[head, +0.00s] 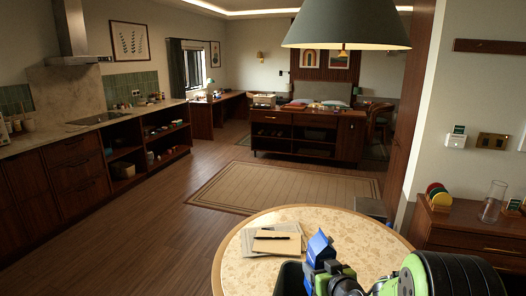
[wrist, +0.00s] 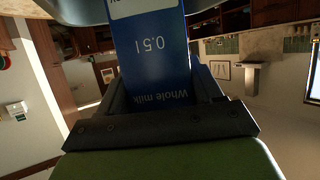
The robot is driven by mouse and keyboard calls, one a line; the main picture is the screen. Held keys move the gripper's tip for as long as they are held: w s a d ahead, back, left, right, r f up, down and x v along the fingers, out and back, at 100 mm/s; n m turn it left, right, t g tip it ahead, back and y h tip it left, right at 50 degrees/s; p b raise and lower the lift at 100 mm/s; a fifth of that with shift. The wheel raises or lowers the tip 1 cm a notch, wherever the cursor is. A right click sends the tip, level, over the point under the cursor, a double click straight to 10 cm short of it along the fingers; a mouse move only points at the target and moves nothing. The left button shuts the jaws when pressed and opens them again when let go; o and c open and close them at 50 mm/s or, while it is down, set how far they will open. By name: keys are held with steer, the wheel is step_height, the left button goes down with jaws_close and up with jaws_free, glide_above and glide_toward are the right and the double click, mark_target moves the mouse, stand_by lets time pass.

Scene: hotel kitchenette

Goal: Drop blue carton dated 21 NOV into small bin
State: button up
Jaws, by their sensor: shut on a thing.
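A blue milk carton (head: 319,248) with a gabled top is held upright in my gripper (head: 327,272), over the near part of the round table. The wrist view shows the blue carton (wrist: 152,50) between my two fingers, its lettering "0.5 l" and "Whole milk" upside down. A white label shows at the picture's top edge, but no date is legible. A dark open container (head: 289,279), which may be the small bin, stands at the table's near side, just left of and below the carton. Its lower part is cut off by the frame and its inside is not clearly seen.
Notebooks (head: 277,241) with a black pen lie on the round speckled table (head: 350,228), behind the dark container. A large grey lamp shade (head: 347,25) hangs above. A sideboard (head: 465,230) with a glass vase (head: 493,201) stands at right.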

steer(key=f, duration=0.2)
steer(key=f+b, duration=0.1)
steer(key=shift+w+f, duration=0.2)
steer(key=shift+f, duration=0.15)
steer(key=shift+r, duration=0.1)
steer(key=o, duration=1.4)
steer(key=b+v, duration=0.6)
steer(key=v, duration=1)
steer(key=shift+w, duration=0.1)
